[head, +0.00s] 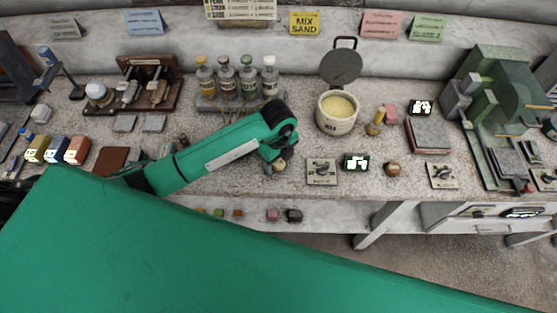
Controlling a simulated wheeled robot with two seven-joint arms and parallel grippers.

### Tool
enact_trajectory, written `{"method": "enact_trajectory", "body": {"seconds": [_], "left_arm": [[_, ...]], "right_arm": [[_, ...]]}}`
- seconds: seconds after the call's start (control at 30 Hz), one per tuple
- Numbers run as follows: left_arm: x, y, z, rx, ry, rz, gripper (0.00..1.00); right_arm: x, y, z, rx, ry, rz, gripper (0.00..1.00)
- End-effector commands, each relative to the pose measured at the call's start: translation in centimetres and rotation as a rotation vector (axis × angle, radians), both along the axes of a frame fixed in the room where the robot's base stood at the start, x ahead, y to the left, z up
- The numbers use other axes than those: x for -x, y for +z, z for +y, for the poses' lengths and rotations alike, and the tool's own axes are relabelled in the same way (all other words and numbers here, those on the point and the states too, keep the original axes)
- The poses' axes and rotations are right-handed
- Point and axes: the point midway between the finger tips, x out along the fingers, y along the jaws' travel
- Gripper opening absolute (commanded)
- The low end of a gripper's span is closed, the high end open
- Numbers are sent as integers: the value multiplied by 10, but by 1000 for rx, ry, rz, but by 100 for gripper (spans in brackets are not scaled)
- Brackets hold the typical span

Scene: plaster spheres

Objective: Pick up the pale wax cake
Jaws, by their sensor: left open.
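My left gripper (274,165) points down over the bench, just left of a small square plate with a knob. Its jaws are open. A small pale yellowish lump (280,165) shows right at its fingertips and looks like the pale wax cake, though it is too small and too covered to be sure. I cannot tell whether the fingers touch it. My green left arm reaches in from the left and hides part of the bench. My right gripper is not in view.
A pot (337,112) with pale yellow contents and its round lid raised stands behind, to the right. Several bottles (227,82) stand in a rack behind my arm. Green machinery (500,110) fills the right end.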

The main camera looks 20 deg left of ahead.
Motion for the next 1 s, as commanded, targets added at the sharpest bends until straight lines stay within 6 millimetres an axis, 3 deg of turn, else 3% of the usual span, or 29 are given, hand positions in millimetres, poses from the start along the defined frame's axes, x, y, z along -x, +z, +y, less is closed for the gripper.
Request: {"method": "enact_trajectory", "body": {"seconds": [0.27, 0.5, 0.53, 0.83, 1.0], "left_arm": [[0, -5, 0, 0, 0, 0, 63], [0, -4, 0, 0, 0, 0, 18], [0, -4, 0, 0, 0, 0, 15], [0, -3, 0, 0, 0, -1, 15], [-1, 8, 0, 1, 0, -3, 15]], "right_arm": [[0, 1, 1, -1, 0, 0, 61], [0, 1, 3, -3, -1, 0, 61], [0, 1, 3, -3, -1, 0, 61], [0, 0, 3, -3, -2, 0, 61], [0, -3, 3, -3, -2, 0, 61]]}}
